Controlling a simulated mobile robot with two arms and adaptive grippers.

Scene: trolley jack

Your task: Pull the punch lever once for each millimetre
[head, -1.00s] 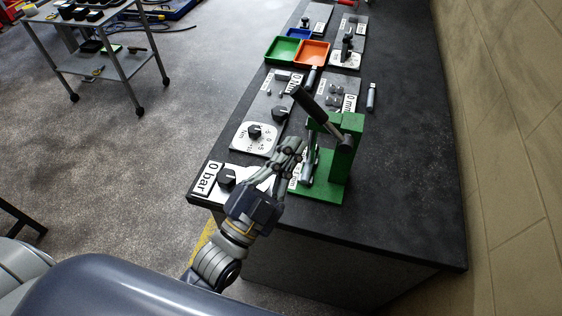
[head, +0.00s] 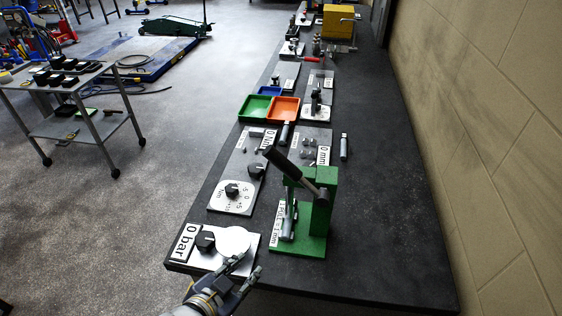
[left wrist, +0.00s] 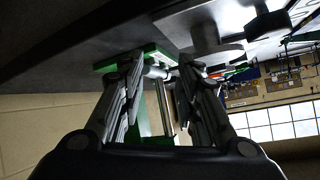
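The green punch press (head: 322,210) stands upright at the near end of the dark bench. Its lever (head: 288,167) has a black grip and slants up to the left. A metal cylinder (head: 288,222) stands at the front of the press, beside a label that seems to read 1 pull = 1 mm. A plate behind the press carries a "0 mm" sign (head: 323,156). My left gripper (head: 246,268) is open and empty, in front of the press and below its lever. In the left wrist view the green press (left wrist: 148,125) shows between and behind the spread fingers. My right gripper is out of view.
A plate with a black knob (head: 205,241) and a "0 bar" sign lies left of the press. A dial plate (head: 233,200), a green tray (head: 259,107) and an orange tray (head: 284,109) lie farther back. Bare bench top (head: 385,210) lies right of the press.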

